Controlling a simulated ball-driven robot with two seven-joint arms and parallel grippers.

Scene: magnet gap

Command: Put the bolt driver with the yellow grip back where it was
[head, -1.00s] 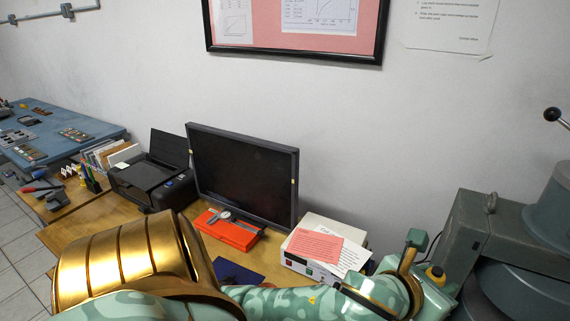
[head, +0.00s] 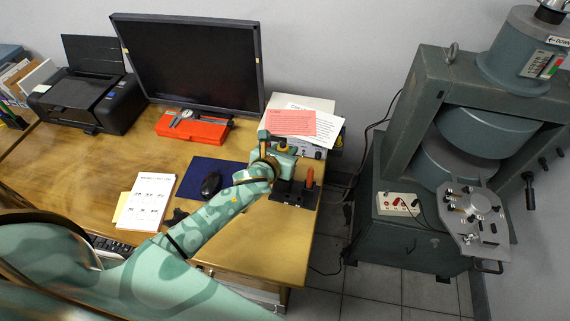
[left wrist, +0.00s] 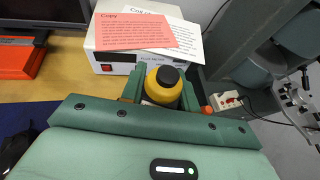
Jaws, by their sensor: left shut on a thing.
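My left gripper (head: 278,150) is over the right end of the wooden desk, fingers shut on the bolt driver with the yellow grip. In the left wrist view the yellow grip with its black round cap (left wrist: 163,84) stands between the green fingers; the driver's lower part is hidden. A black holder (head: 292,194) lies on the desk's right edge, just below the gripper in the head view. A driver with an orange-red grip (head: 310,178) stands upright at the holder's right side. I cannot tell whether the yellow driver touches the holder. My right gripper is not in view.
A white instrument box (left wrist: 120,59) with a pink sheet (head: 291,122) and white papers stands behind the gripper. A dark blue mat (head: 205,170) with a black mouse lies left. The green magnet (head: 405,130) stands right, across a floor gap with cables.

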